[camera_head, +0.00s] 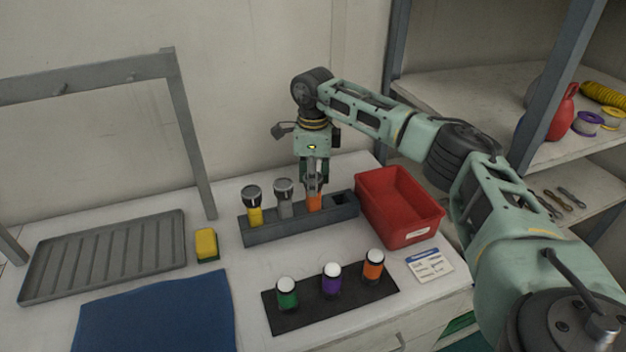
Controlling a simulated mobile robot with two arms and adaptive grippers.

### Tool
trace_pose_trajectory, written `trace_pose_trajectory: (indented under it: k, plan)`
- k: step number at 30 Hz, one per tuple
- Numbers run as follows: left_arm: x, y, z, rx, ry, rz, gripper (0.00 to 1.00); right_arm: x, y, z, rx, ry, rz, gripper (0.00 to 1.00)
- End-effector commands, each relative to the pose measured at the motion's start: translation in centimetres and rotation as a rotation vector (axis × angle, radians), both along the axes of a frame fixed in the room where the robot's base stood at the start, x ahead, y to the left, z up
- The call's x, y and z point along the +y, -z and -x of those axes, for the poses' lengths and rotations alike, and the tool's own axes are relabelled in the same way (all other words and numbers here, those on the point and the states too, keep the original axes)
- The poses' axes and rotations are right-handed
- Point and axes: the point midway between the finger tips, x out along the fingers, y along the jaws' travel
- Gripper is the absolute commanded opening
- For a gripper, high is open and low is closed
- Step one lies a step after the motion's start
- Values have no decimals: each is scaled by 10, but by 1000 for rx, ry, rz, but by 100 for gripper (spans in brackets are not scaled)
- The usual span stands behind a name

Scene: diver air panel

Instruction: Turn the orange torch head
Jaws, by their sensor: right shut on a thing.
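The orange torch (314,202) stands upright in the dark grey rack (282,231), third from the left. My right gripper (314,188) points straight down over it and is shut on its head, which the fingers mostly hide. Beside it in the rack stand a yellow torch (254,209) and a grey torch (284,203), both upright with dark heads. The slot at the rack's right end is empty. My left gripper is not in view.
A red bin (408,222) stands close to the rack's right end. In front lie a black mat (306,318) with green, purple and orange capped items, a label card (429,266), a blue cloth (160,310), a sponge (207,244) and a ribbed tray (105,255). Shelves stand right.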

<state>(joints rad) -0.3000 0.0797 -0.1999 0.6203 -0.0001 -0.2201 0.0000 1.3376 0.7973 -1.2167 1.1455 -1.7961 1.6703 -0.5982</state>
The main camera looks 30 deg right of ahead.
Motion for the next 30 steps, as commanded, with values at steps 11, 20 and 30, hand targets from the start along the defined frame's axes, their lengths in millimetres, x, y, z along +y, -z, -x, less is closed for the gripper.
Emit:
trace_pose_trajectory:
  k: [11, 20, 30]
  plan:
    - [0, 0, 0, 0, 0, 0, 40, 0, 0, 0, 0, -9, 0, 5]
    - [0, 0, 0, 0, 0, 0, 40, 0, 0, 0, 0, -9, 0, 47]
    - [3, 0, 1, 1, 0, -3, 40, 0, -3, 0, -1, -8, 0, 47]
